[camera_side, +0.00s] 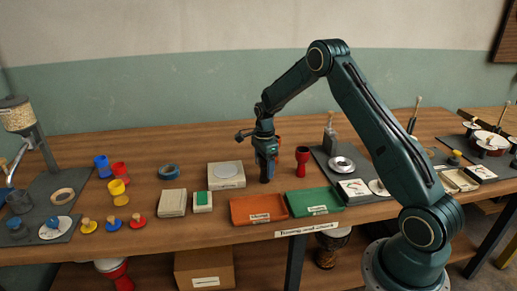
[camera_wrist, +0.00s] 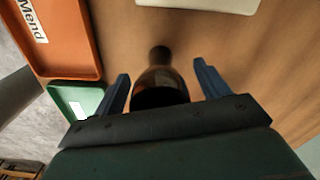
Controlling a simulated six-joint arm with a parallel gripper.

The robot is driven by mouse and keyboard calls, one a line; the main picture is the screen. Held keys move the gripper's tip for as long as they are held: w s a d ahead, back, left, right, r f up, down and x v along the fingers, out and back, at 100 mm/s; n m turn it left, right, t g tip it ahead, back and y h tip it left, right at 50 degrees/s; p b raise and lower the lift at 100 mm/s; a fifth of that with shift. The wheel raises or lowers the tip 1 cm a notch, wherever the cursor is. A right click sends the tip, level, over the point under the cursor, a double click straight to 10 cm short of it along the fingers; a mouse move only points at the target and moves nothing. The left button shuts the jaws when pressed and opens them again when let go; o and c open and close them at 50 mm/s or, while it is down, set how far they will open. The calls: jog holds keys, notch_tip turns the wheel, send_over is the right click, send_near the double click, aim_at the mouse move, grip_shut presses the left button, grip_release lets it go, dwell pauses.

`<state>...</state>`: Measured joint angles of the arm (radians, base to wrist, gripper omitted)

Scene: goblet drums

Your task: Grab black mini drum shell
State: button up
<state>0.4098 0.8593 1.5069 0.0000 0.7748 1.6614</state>
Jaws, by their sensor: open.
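The black mini drum shell (camera_wrist: 155,84) is a dark goblet shape on the wooden table, with its narrow end pointing away in the wrist view. My gripper (camera_wrist: 162,70) is open, with one blue finger on each side of the shell and visible gaps between. In the side view my gripper (camera_side: 266,158) points down at the table, and the dark lower part of the shell (camera_side: 264,179) shows beneath it. My gripper hides most of the shell there.
A red goblet shell (camera_side: 302,161) stands close to the right. An orange tray (camera_side: 258,208) and a green tray (camera_side: 315,202) lie in front. A pale square block (camera_side: 226,175) with a round disc is at the left. Coloured shells (camera_side: 119,191) stand farther left.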

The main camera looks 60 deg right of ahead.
dwell(0.3)
jog(key=c, duration=1.1)
jog(key=shift+o, duration=0.2)
jog(key=shift+r, duration=0.15)
notch_tip(320, 180, up, 20)
dwell(0.3)
